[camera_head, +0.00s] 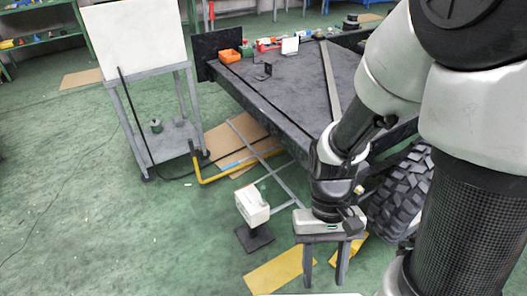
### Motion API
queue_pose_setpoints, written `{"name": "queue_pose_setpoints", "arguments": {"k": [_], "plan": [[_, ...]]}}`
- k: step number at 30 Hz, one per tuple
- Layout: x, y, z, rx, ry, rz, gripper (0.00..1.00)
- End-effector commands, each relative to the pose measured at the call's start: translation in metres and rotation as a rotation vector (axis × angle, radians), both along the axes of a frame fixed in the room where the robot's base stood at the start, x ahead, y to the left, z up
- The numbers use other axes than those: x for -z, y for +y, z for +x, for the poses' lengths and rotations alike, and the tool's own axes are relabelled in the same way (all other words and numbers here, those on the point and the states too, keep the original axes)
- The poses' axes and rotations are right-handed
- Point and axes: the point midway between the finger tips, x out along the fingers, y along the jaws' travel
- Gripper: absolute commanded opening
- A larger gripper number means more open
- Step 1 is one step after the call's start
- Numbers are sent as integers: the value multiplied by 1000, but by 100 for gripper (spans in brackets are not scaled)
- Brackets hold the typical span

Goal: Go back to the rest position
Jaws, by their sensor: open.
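My gripper (324,278) hangs from the end of my arm at the lower middle of the view. Its two grey fingers point down and stand wide apart, with nothing between them. The green floor shows behind the fingers. My arm comes in from the right and bends down in front of the dark chassis frame (290,85). What lies directly behind the arm is hidden.
A large tyre (402,195) is close right of my gripper. A white box-shaped device (252,205) stands to its left, near yellow floor plates (274,272). A grey stand (163,147) with a white panel (133,36) is further left. Green floor is clear at left.

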Motion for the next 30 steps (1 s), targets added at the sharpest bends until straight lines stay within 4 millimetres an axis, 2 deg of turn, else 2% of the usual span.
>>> {"name": "queue_pose_setpoints", "arguments": {"k": [1,3,6,9,15,23,25,30], "plan": [[-19,0,15,5,-90,8,43],[-45,-1,32,12,-204,16,43],[-84,-4,50,21,-366,25,43],[-119,-7,60,28,-505,29,43],[-171,-12,66,39,-705,30,43],[-223,-17,60,48,-907,26,43],[-248,-17,61,48,-906,26,43],[-282,-17,61,47,-902,26,43]]}}
